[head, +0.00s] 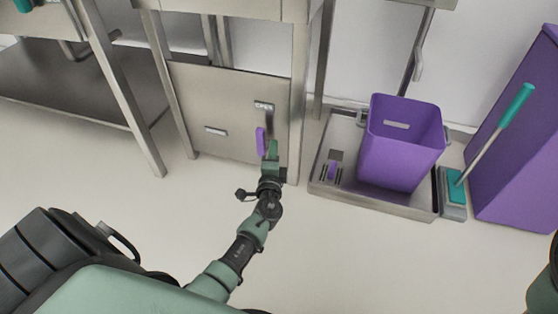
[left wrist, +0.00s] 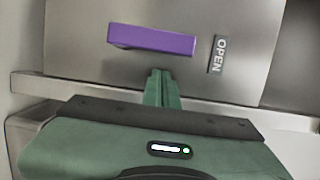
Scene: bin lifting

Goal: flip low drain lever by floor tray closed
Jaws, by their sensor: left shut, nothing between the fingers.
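The purple drain lever (head: 261,141) is on the low front of the steel cabinet, left of the floor tray (head: 392,202). It hangs roughly upright in the head view. In the left wrist view the lever (left wrist: 152,39) lies across the upper part, beside a dark label reading OPEN (left wrist: 218,55). My left gripper (head: 271,150) is shut and empty, with its fingertips close by the lever's right side. In the left wrist view the closed fingers (left wrist: 161,88) point at the panel just below the lever; I cannot tell whether they touch it. My right gripper is out of view.
A purple bin (head: 400,145) stands in the floor tray. A teal-handled brush (head: 490,140) stands right of the tray, by a tall purple block (head: 525,140). Steel table legs (head: 125,95) stand at the left. The floor in front of the cabinet is clear.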

